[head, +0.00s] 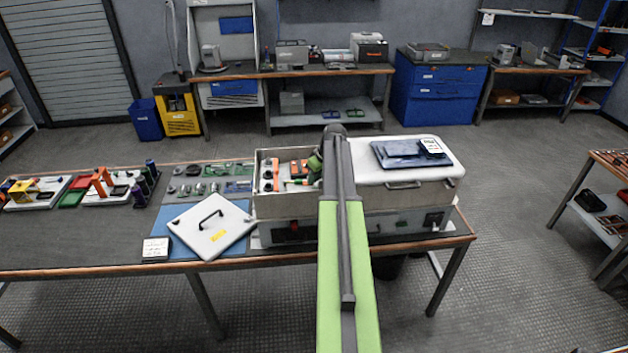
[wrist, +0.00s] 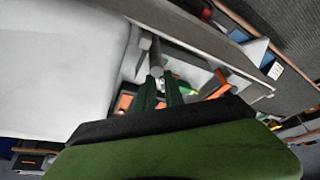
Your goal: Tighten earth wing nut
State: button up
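My gripper shows at the open compartment of the grey capacitor cabinet (head: 284,207) in the head view, mostly hidden by my arm. In the wrist view my gripper (wrist: 160,84) has its two dark green fingers apart, pointing down into the compartment. A small silvery piece (wrist: 161,82) lies between the fingertips; it may be the wing nut, but is too small to be sure. I cannot tell whether the fingers touch it. A grey cylindrical post (wrist: 156,58) stands just beyond the fingertips. Orange parts (head: 268,173) sit inside the compartment.
A white lid with a black handle (head: 206,235) lies on a blue mat left of the cabinet. The cabinet's white top (head: 450,165) carries a blue folder (head: 395,155). It shows close at left in the wrist view (wrist: 50,70). Tool trays (head: 42,194) stand at the table's left.

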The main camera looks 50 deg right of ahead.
grip_shut()
jog(key=shift+a, duration=0.1)
jog(key=m+h, duration=0.1)
jog(key=m, duration=0.3)
jog(key=shift+a+m+h, duration=0.4)
jog(key=m, duration=0.1)
jog(key=m+g+h, duration=0.1)
jog(key=m, duration=0.1)
jog(key=shift+w+a+m, duration=0.2)
jog(key=shift+w+m, duration=0.1)
jog(key=shift+w+a+m+g+h, duration=0.15)
jog(key=shift+m+g+h, duration=0.2)
jog(key=shift+m, duration=0.7)
jog(key=shift+w+m+g+h, duration=0.2)
jog(key=shift+m+g, duration=0.25)
jog(key=shift+m, duration=0.6)
